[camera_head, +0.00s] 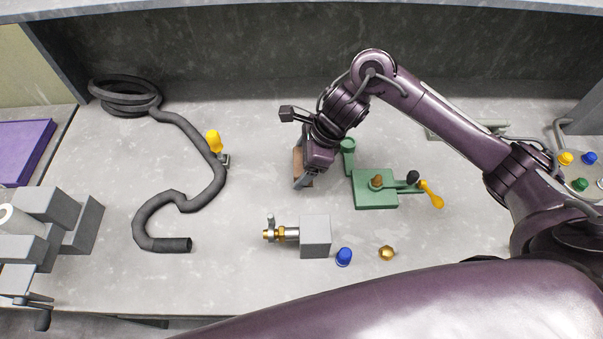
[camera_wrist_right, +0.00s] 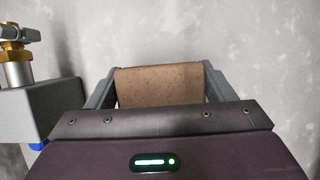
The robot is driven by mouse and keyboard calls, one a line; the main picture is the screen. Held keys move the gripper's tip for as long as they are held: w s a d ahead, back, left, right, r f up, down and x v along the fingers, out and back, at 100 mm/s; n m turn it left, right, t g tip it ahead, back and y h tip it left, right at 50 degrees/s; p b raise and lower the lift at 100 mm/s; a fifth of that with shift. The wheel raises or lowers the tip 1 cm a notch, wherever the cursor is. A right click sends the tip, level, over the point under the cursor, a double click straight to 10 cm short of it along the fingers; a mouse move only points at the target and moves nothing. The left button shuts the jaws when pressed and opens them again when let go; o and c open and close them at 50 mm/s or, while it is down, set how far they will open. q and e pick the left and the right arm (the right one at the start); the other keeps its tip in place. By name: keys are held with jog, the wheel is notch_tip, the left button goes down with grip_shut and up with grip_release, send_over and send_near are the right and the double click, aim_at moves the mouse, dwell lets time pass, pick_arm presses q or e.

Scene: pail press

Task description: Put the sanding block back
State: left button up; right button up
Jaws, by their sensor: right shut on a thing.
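The sanding block (camera_wrist_right: 158,86) is brown and speckled. In the right wrist view it sits between the two grey fingers of my right gripper (camera_wrist_right: 158,92), which is shut on it. In the head view my right gripper (camera_head: 303,183) points down over the middle of the bench, left of the green press. A brown part of the block (camera_head: 298,160) shows beside the fingers there. The wrist hides the rest of it, and I cannot tell whether it touches the bench. My left gripper is not in view.
A green press (camera_head: 375,200) with a yellow-handled lever stands right of the gripper. A grey block with a brass valve (camera_head: 315,237), a blue cap (camera_head: 344,257) and a brass nut (camera_head: 387,253) stand in front. A dark hose (camera_head: 190,200) lies left. Bare bench (camera_head: 250,130) lies between.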

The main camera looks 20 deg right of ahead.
jog(key=shift+f, duration=2.3)
jog(key=shift+f+b, duration=0.1)
jog(key=shift+b, duration=0.25)
jog(key=o, duration=1)
jog(key=shift+c, duration=0.2)
jog(key=p+v, duration=0.1)
jog(key=v, duration=1.1)
